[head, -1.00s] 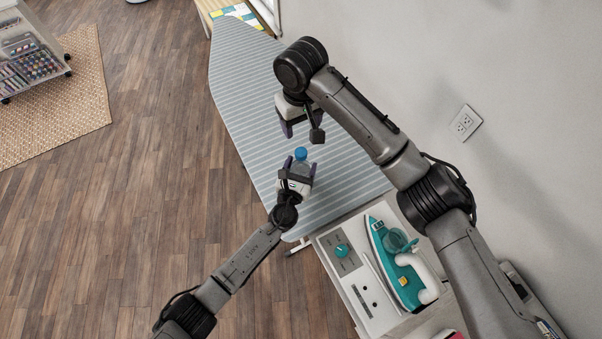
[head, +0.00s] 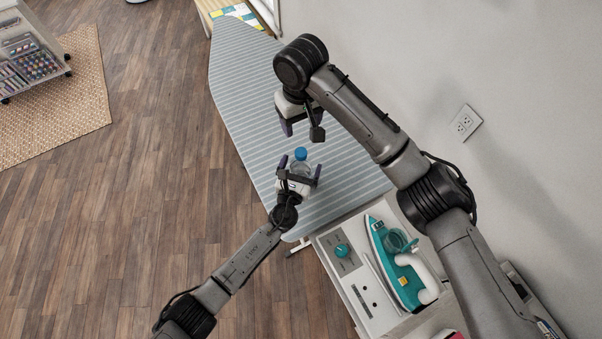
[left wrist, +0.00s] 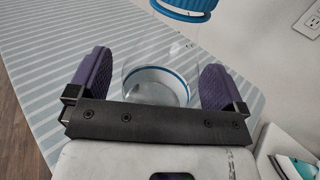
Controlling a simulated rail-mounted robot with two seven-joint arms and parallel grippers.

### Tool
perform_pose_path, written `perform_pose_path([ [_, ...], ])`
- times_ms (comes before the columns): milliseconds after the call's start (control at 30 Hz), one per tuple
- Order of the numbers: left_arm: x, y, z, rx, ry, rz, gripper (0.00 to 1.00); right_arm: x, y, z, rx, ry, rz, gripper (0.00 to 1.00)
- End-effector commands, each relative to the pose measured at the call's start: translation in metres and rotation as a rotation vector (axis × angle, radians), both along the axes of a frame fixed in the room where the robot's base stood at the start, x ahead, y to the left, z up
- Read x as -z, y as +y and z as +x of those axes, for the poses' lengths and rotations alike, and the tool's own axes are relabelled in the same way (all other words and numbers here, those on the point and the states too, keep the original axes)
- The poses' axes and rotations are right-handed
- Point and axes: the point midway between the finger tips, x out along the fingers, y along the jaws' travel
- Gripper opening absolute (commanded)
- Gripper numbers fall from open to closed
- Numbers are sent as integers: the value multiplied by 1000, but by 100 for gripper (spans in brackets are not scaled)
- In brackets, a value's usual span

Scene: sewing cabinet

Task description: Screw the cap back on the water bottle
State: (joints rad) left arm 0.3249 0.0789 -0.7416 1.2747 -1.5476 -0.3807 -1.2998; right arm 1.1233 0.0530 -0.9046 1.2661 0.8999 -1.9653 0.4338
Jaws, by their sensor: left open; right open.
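The clear water bottle (head: 301,168) stands on the striped ironing board, with the blue cap (head: 300,153) at its top. In the left wrist view the bottle (left wrist: 158,85) is transparent, and the cap (left wrist: 186,7) is partly cut off by the top edge. I cannot tell how tightly the cap sits. My left gripper (head: 300,172) is open, its purple fingers on either side of the bottle with gaps showing. My right gripper (head: 301,130) is open and empty, beyond the bottle in the head view; its arm hides part of it.
The ironing board (head: 245,95) is otherwise clear. A teal iron (head: 392,255) lies on a white cabinet top (head: 345,268) at the lower right, beside my right arm. The wall (head: 500,60) with an outlet (head: 466,123) bounds the right side.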

Motion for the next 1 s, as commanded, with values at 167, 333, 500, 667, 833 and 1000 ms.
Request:
perform_pose_path([
  [167, 0, 6, -18, 0, 2, 1, 97, -4, 0, 0, 0, 0, 0, 63],
  [333, 1, 16, -51, 0, 4, 0, 97, -8, 0, 0, 0, 0, 0, 63],
  [500, 0, 26, -82, 0, 2, 1, 97, -10, 0, 0, 0, 0, 0, 63],
  [667, 1, 34, -106, 1, 1, 0, 97, -9, 0, 0, 0, 0, 0, 63],
  [833, 1, 39, -123, -1, 1, 0, 97, -8, 0, 0, 0, 0, 0, 63],
  [1000, 0, 41, -130, 0, 1, 0, 97, -8, 0, 0, 0, 0, 0, 63],
])
